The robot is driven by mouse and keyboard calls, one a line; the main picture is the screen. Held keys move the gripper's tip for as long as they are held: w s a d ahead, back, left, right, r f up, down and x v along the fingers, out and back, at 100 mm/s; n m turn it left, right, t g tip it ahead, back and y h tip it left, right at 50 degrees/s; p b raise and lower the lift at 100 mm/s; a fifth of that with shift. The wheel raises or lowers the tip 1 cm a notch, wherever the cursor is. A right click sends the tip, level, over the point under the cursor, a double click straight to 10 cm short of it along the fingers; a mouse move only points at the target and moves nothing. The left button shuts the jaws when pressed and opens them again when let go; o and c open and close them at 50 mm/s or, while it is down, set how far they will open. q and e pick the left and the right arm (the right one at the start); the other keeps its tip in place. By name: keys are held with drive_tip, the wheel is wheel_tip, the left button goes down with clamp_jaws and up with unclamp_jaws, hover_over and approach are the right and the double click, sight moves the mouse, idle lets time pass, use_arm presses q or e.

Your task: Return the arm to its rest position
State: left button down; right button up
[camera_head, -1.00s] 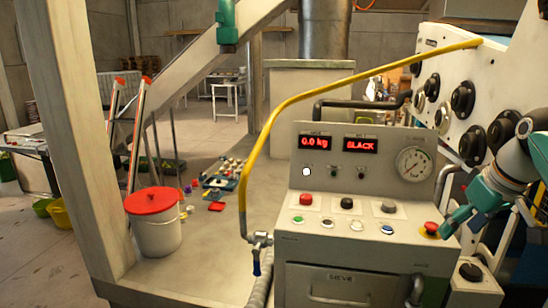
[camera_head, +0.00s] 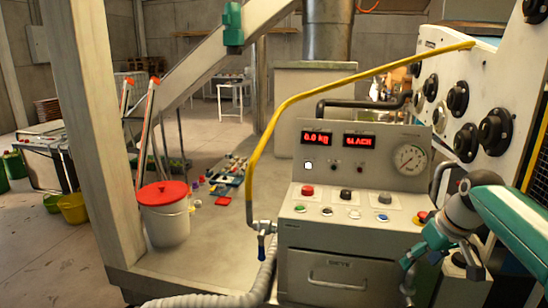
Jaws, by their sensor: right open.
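My right gripper (camera_head: 408,268) is in the lower right of the head view, its teal and grey arm coming in from the right edge. It is open, points down and left, and holds nothing that I can see. It is in front of the right side of the grey control console (camera_head: 300,236). My left gripper is out of view.
A curved yellow pipe (camera_head: 330,84) rises left of the console. A grey ribbed hose (camera_head: 262,280) lies below it. A white bucket with a red lid (camera_head: 163,193) stands left. A white panel with black knobs (camera_head: 497,130) is close behind my right arm.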

drive_tip(key=w+a+f+g, duration=0.1)
drive_tip(key=a+f, duration=0.2)
drive_tip(key=f, duration=0.5)
drive_tip(key=a+f, duration=0.3)
drive_tip(key=f, duration=0.5)
drive_tip(key=s+a+f+m+g+y, duration=0.1)
drive_tip(key=s+a+f, duration=0.3)
drive_tip(key=f, duration=0.4)
drive_tip(key=s+a+f+y, duration=0.1)
drive_tip(key=s+a+f, duration=0.25)
drive_tip(key=f, duration=0.35)
drive_tip(key=s+a+f+m, duration=0.1)
drive_tip(key=s+a+f, duration=0.1)
drive_tip(key=s, duration=0.5)
drive_tip(key=s+a+f+m+g, duration=0.1)
drive_tip(key=s+a+f, duration=0.2)
drive_tip(key=s+f, duration=0.2)
drive_tip(key=s+a+f+m, duration=0.1)
drive_tip(key=s+f, duration=0.3)
drive_tip(key=s, duration=0.6)
drive_tip(key=shift+s+a+y, duration=0.2)
drive_tip(key=shift+a+y, duration=0.1)
drive_tip(key=shift+a, duration=0.35)
